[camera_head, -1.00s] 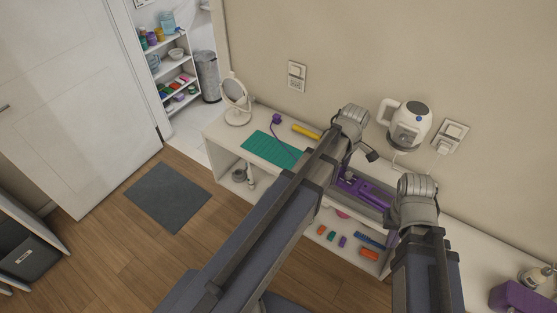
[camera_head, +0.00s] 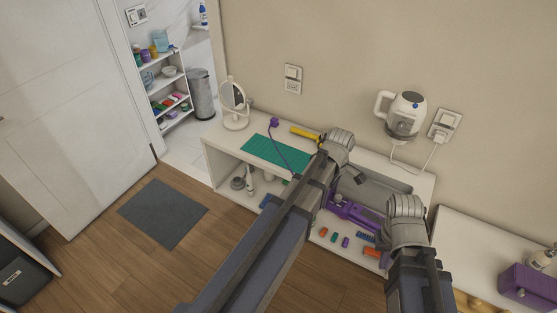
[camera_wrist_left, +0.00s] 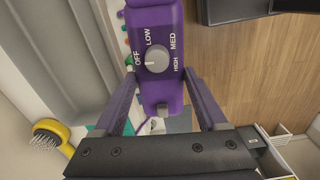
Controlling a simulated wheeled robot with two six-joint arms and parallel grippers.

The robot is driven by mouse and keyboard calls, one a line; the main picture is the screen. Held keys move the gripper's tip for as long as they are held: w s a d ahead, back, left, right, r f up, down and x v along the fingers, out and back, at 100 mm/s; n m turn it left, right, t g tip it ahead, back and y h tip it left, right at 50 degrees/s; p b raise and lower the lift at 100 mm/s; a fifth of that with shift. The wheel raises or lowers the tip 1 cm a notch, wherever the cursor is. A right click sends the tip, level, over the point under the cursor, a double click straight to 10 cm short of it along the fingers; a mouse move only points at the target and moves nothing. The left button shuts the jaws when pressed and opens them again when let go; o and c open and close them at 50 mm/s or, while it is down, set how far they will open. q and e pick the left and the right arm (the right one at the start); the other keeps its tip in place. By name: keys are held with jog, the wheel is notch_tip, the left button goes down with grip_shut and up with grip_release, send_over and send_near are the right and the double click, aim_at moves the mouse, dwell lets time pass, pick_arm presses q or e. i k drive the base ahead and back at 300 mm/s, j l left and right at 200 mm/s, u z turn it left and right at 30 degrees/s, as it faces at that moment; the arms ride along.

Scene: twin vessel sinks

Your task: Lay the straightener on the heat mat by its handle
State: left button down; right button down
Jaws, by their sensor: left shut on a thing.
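The purple straightener (camera_head: 360,215) is at the counter's front side in the head view, partly hidden by my arms. My left gripper (camera_wrist_left: 158,80) is shut on this purple body, with one finger on each side.
A yellow hairbrush (camera_head: 305,133) lies behind the mat; a round mirror (camera_head: 233,98) stands left. A white corded appliance (camera_head: 403,115) hangs on the wall.

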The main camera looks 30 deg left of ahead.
aim_at(280, 153)
jog(key=j+u, duration=0.5)
jog(key=i+j+u, duration=0.1)
jog(key=j, duration=0.15)
jog(key=i+j+u, duration=0.1)
jog(key=j, duration=0.2)
jog(key=i+j+z, duration=0.15)
jog(key=i+z, duration=0.2)
jog(key=i+j+z, duration=0.2)
jog(key=z, duration=0.15)
